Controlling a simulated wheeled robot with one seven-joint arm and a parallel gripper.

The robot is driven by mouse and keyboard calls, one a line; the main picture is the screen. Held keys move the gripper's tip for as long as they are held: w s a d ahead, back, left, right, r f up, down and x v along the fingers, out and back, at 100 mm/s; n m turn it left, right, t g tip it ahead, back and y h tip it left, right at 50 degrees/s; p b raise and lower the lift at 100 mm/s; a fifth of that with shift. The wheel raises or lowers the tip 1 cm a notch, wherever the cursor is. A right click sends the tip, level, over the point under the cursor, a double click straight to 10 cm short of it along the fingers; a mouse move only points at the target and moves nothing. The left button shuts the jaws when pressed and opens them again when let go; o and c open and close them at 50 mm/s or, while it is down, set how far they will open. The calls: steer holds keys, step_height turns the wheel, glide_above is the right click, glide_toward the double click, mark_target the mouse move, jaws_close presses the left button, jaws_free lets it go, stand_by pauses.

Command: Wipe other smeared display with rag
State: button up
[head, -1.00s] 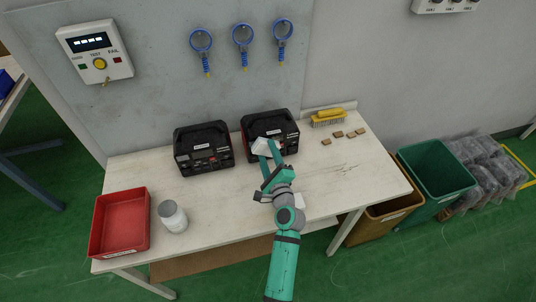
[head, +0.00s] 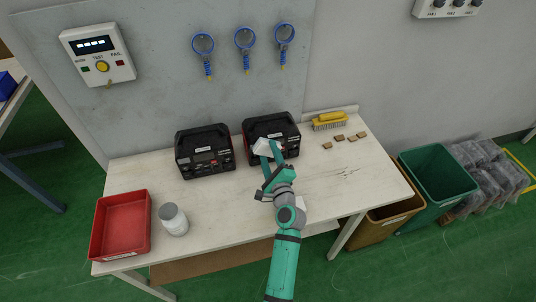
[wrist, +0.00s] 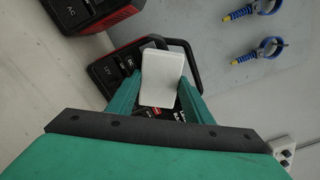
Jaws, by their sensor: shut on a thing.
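Two black box-shaped units with handles and front panels stand side by side at the back of the white bench. The left unit (head: 205,151) is clear of my arm. My gripper (head: 266,152) is in front of the right unit (head: 272,129), shut on a white rag (head: 264,146). In the wrist view the rag (wrist: 162,77) sits between the fingertips of my gripper (wrist: 163,88), over the front of the right unit (wrist: 190,62). The rag hides much of that unit's panel, so I cannot tell its display, any smear, or whether the rag touches it.
A red tray (head: 122,250) and a white jar (head: 173,219) stand at the bench's left. A yellow brush (head: 329,121) and several small brown blocks (head: 339,138) lie at the back right. Green (head: 438,172) and brown (head: 383,222) bins stand right of the bench.

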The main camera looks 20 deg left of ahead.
steer(key=shift+w+d+r, duration=0.1)
steer(key=shift+w+d, duration=0.6)
steer(key=shift+d, duration=0.25)
steer(key=shift+w+d+f, duration=0.1)
steer(key=shift+w+d, duration=0.6)
steer(key=shift+d, duration=0.3)
steer(key=shift+w+d+r, duration=0.1)
steer(key=shift+w+d, duration=0.6)
steer(key=shift+d, duration=0.25)
steer(key=shift+s, duration=0.1)
steer(key=shift+s+a, duration=0.7)
steer(key=shift+a, duration=0.35)
steer(key=shift+s+a, duration=0.65)
steer(key=shift+a, duration=0.4)
steer(key=shift+s+a, duration=0.7)
steer(key=shift+a, duration=0.35)
steer(key=v, duration=0.6)
steer(key=shift+d, duration=0.15)
